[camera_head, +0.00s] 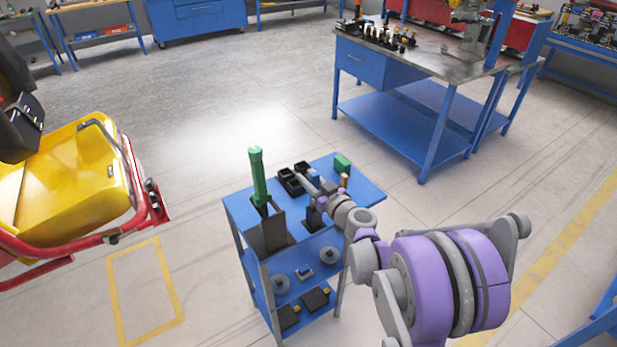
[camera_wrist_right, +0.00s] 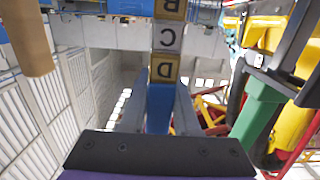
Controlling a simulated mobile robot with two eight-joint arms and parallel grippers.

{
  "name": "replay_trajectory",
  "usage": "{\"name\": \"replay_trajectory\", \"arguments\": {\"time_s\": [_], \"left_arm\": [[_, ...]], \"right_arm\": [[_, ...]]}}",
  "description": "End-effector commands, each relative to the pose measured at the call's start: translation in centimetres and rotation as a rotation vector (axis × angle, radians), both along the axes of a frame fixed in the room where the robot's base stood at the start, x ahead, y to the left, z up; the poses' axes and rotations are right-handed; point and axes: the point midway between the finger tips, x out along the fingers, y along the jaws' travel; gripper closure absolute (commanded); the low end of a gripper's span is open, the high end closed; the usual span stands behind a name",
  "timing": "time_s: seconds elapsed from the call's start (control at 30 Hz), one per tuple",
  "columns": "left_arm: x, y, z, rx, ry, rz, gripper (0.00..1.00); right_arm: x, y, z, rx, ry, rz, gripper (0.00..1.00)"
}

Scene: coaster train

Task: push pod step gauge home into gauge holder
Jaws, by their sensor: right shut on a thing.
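My right gripper (camera_head: 316,184) is over the top of the small blue cart. In the right wrist view its two grey fingers (camera_wrist_right: 160,108) are shut on the blue grip of the step gauge (camera_wrist_right: 159,106). In the head view the gauge is small and mostly hidden by the gripper. A dark block (camera_head: 313,217) just below the gripper may be the gauge holder; I cannot tell how deep the gauge sits in it. My left gripper is not in view.
A green cylinder (camera_head: 258,175) stands in a black stand (camera_head: 270,230) left of the gripper. A black tray (camera_head: 291,185), a green block (camera_head: 342,162) and a tan cylinder (camera_head: 345,181) are close by on the cart (camera_head: 369,191). A yellow seat (camera_head: 75,175) is at left.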

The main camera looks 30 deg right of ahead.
Motion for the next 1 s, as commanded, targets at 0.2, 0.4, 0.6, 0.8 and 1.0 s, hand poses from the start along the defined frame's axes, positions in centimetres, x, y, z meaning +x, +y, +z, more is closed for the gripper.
{"name": "replay_trajectory", "arguments": {"time_s": [0.2,0.4,0.6,0.8,1.0], "left_arm": [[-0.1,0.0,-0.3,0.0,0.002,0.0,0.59],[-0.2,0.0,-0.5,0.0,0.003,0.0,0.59],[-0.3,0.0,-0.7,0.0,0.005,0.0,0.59],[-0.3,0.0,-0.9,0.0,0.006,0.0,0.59],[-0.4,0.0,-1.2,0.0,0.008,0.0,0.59]], "right_arm": [[0.0,0.0,-0.5,0.0,0.0,0.0,1.0],[0.0,0.0,-0.9,0.0,0.0,0.0,1.0],[0.0,0.0,-1.3,0.0,0.0,0.0,1.0],[0.0,0.0,-1.7,0.0,0.001,0.0,1.0],[0.0,0.0,-2.1,0.0,0.001,0.0,1.0]]}}
